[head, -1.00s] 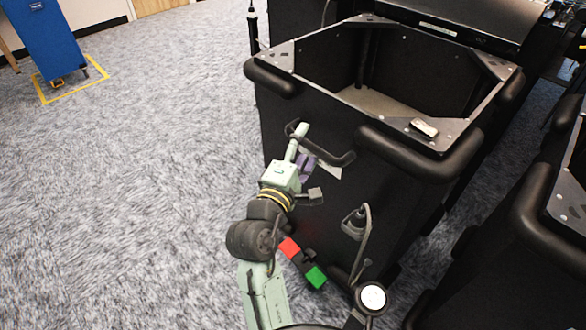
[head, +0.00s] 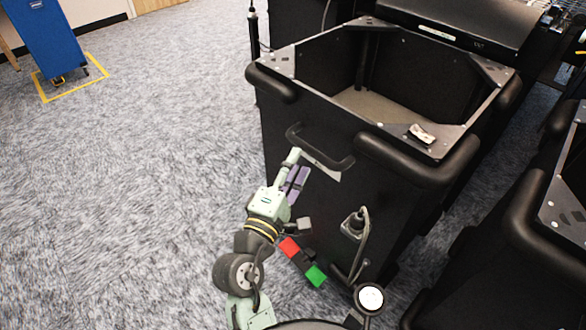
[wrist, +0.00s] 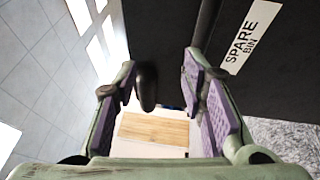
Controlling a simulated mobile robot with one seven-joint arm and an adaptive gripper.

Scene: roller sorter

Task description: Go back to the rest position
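My gripper (head: 294,176) is in front of the black spare bin (head: 290,125), just below and left of its front handle (head: 342,164). In the wrist view, the two fingers with purple pads stand apart, so my gripper (wrist: 165,82) is open. A dark rounded bar, probably the handle (wrist: 147,88), shows between the fingers near the left one. It is not gripped; I cannot tell whether it touches a finger. The bin's wall carries a "SPARE BIN" label (wrist: 250,36) in the wrist view.
A small pale object (head: 421,134) lies on the bin's corner plate. A second black bin (head: 500,235) stands close on the right. A black machine (head: 460,28) is behind. A blue cart (head: 45,45) stands far left; the carpet (head: 130,190) between is clear.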

